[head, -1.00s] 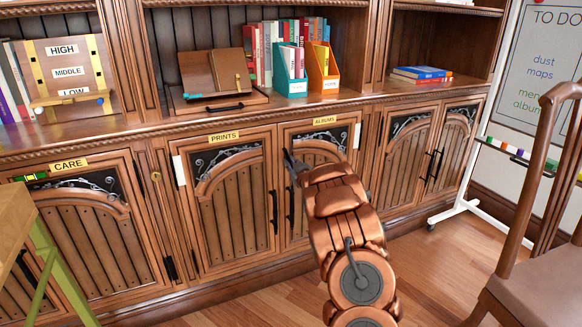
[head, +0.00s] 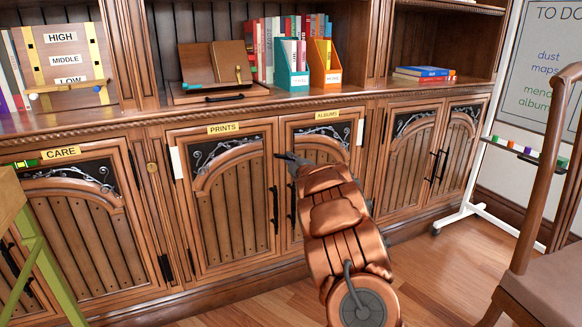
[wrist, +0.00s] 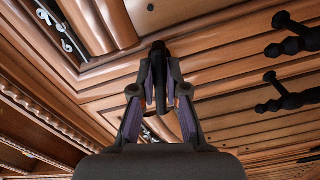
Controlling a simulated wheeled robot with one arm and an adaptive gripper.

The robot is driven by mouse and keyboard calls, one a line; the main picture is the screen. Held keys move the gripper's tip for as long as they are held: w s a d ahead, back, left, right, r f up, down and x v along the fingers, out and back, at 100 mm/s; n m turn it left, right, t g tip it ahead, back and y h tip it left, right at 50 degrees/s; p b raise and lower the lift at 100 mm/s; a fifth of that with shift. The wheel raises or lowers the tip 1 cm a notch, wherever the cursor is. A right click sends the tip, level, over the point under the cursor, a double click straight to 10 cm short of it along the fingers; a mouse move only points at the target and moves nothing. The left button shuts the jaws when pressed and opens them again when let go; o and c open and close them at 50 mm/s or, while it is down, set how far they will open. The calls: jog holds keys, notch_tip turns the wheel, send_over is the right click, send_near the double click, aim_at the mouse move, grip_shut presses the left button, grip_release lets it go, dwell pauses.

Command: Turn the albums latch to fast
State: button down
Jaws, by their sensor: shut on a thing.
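The ALBUMS label (head: 327,115) is above the right-hand door (head: 299,127) of the middle cupboard. My gripper (head: 280,157) is at that door's upper left edge, fingers pointing left. In the wrist view my gripper (wrist: 159,88) is shut on a small black lever, the albums latch (wrist: 158,58), which stands up between the fingertips. The latch is too small and covered to make out in the head view, so I cannot tell its setting. My arm hides much of the albums door.
The PRINTS door (head: 222,215) is just left, with a black bar handle (head: 274,210). Dark handles (wrist: 290,35) stick out near my fingers in the wrist view. A chair (head: 545,220) stands at the right and a green-legged table (head: 38,250) at the left.

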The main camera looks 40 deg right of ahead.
jog(key=shift+f+n+b, duration=0.15)
jog(key=shift+n+b, duration=1.25)
jog(key=shift+n, duration=0.4)
jog(key=c, duration=1.2)
grip_release()
jog(key=shift+v, duration=6)
